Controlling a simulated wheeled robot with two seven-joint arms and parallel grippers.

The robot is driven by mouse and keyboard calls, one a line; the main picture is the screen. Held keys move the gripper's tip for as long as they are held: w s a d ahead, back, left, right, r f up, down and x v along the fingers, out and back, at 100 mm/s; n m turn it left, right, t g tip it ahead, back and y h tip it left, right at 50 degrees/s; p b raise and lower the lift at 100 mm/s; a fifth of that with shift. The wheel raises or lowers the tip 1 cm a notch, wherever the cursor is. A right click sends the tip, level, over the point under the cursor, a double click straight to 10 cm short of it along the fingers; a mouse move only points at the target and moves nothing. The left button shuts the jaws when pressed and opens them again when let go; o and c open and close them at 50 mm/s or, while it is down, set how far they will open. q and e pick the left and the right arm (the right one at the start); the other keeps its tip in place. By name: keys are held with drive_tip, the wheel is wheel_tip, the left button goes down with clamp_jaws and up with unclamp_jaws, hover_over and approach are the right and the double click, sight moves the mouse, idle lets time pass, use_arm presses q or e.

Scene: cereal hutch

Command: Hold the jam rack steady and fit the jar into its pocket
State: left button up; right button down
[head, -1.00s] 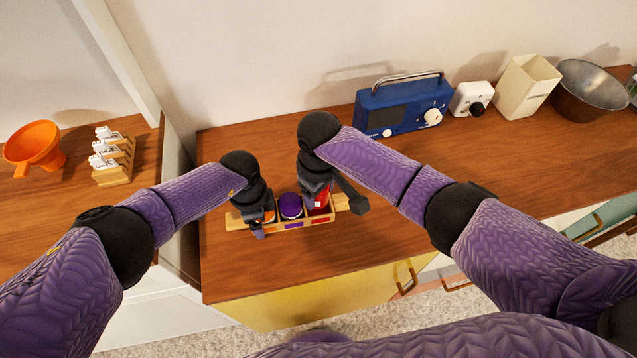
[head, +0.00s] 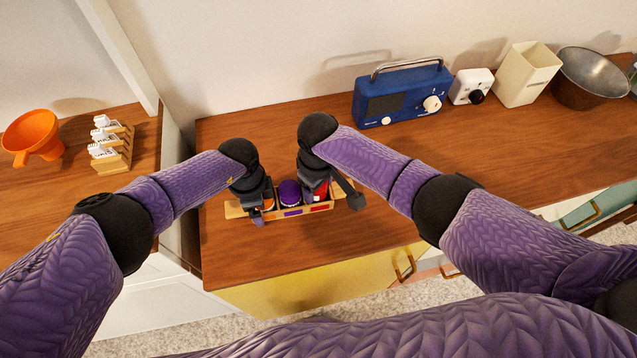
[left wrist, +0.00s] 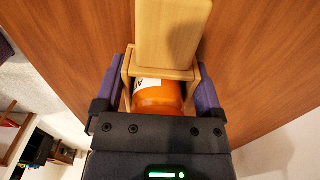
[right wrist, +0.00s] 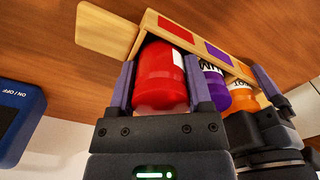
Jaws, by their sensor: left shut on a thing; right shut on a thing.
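The wooden jam rack (head: 237,210) stands on the counter, with purple and red labels on its front. My left gripper (head: 262,209) is shut across its left end; the left wrist view shows the fingers outside the rack walls (left wrist: 128,76), around an orange jar (left wrist: 158,98). A purple jar (head: 290,192) sits in the middle pocket. My right gripper (head: 319,190) is shut on the red jar (right wrist: 163,78), which is at the red-labelled end pocket (right wrist: 176,28). The jar's base is hidden, so its seating depth cannot be told.
A blue radio (head: 403,95), a white device (head: 471,87), a cream container (head: 527,75) and a metal bowl (head: 592,78) stand at the back right. An orange funnel (head: 33,135) and a small wooden rack (head: 112,148) are left, beyond a divider. The counter's front is clear.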

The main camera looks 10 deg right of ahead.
use_arm(q)
drive_tip(key=shift+d, duration=0.1)
use_arm(e)
drive_tip(key=shift+s+d+f, duration=0.1)
drive_tip(key=shift+s+f, duration=0.1)
drive_tip(key=shift+f, duration=0.15)
drive_tip(key=shift+c, duration=0.3)
unclamp_jaws()
drive_tip(key=shift+o, duration=0.3)
drive_tip(key=shift+r, duration=0.1)
wheel_tip(320, 180, up, 12)
drive_tip(key=shift+w+r, duration=0.15)
drive_tip(key=shift+r, duration=0.1)
use_arm(q)
drive_tip(key=shift+f, duration=0.1)
